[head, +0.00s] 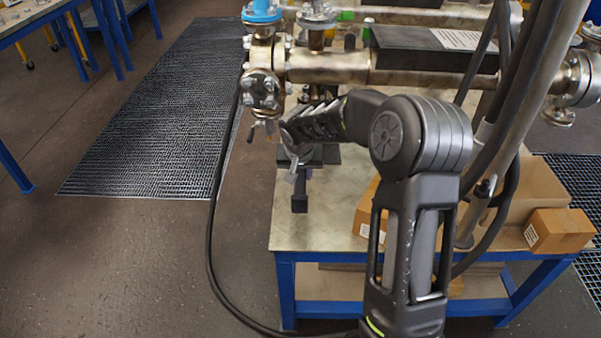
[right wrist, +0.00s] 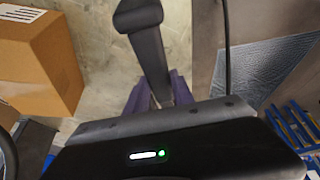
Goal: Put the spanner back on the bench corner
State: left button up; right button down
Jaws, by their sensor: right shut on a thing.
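The spanner (head: 299,198) is a dark grey bar with a wider end, and it points toward the front of the bench in the head view. My right gripper (head: 301,171) is shut on it, below the flanged pipe. The right wrist view shows the spanner (right wrist: 150,45) running out from between the purple-grey fingers (right wrist: 160,92), wide end away from the palm. The bench (head: 325,222) has a pale worn top on a blue frame; its front left corner lies just below the spanner in the head view. I cannot tell whether the spanner touches the top. My left gripper is out of view.
A metal pipe with bolted flanges (head: 330,68) runs above the bench, close to my right wrist. Cardboard boxes (head: 558,231) stand on the right, one also in the right wrist view (right wrist: 38,60). A black cable hangs left of the bench. The front left bench top is clear.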

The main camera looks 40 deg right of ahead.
notch_tip(320, 180, down, 6)
jog(key=b, duration=0.3)
jog(key=shift+r+b, duration=0.15)
jog(key=shift+b, duration=0.15)
jog(key=shift+f+b, duration=0.8)
jog(key=shift+f, duration=0.05)
jog(key=shift+f+b, duration=0.5)
jog(key=shift+b, duration=0.05)
jog(key=c, duration=1)
grip_release()
jog(key=shift+o, duration=0.3)
jog(key=shift+f, duration=0.1)
jog(key=o, duration=0.4)
